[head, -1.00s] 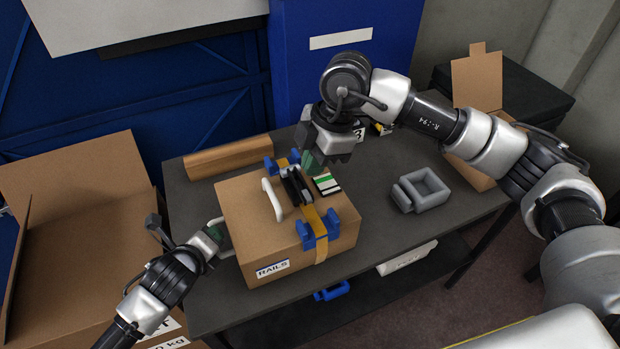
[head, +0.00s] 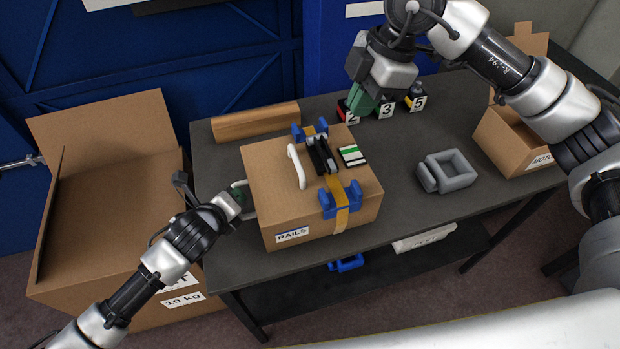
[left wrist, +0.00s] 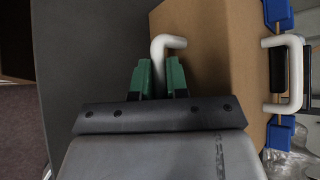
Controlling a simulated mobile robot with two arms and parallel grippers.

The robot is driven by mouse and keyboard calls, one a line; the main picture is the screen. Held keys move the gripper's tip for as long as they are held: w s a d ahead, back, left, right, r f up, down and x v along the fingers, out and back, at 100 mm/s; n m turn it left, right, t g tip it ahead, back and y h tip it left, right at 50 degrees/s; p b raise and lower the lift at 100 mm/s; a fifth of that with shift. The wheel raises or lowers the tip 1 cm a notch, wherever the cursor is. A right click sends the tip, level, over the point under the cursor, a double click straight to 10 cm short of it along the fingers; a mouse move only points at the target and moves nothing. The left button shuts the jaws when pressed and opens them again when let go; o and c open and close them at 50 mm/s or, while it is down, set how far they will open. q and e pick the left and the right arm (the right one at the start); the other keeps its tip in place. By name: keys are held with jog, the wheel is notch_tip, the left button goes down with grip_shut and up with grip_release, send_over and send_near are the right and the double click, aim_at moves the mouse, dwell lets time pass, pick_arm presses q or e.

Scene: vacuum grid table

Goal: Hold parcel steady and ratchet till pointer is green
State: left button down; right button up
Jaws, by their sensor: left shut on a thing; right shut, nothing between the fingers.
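The cardboard parcel (head: 275,198), labelled RAILS, sits on the dark table with a yellow strap (head: 342,219) over it and blue corner guards (head: 341,199). A black ratchet (head: 321,155) sits on the strap on top. Beside it is a small gauge card (head: 352,155) with white, green and black bands; I cannot make out a pointer. My left gripper (head: 238,197) is shut on the white side handle (left wrist: 168,44) at the parcel's left side. My right gripper (head: 361,107) is shut and empty, raised above the table behind the parcel, apart from the ratchet.
A grey open-framed block (head: 450,172) lies on the table at the right. Numbered weights (head: 384,109) stand at the back. Open cartons stand at the left (head: 110,170) and right (head: 505,145).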

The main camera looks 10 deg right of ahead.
jog(key=shift+o, duration=1.1)
jog(key=shift+a, duration=0.1)
jog(key=o, duration=0.6)
jog(key=a+y, duration=0.1)
jog(key=s+a+f+n+y, duration=0.1)
jog(key=a, duration=0.1)
jog(key=s+a+y, duration=0.1)
jog(key=shift+s+a+f+n+g, duration=0.15)
jog(key=shift+a+f+n+g, duration=0.15)
jog(key=shift+a+n, duration=0.1)
jog(key=s+a+r+m+t+y, duration=0.3)
jog(key=s+a+r+t+y, duration=0.25)
jog(key=a+y, duration=0.6)
jog(key=m+t+h, duration=0.9)
jog(key=m+h, duration=0.6)
jog(key=m, duration=0.2)
send_near(329, 158)
jog(key=x, duration=0.9)
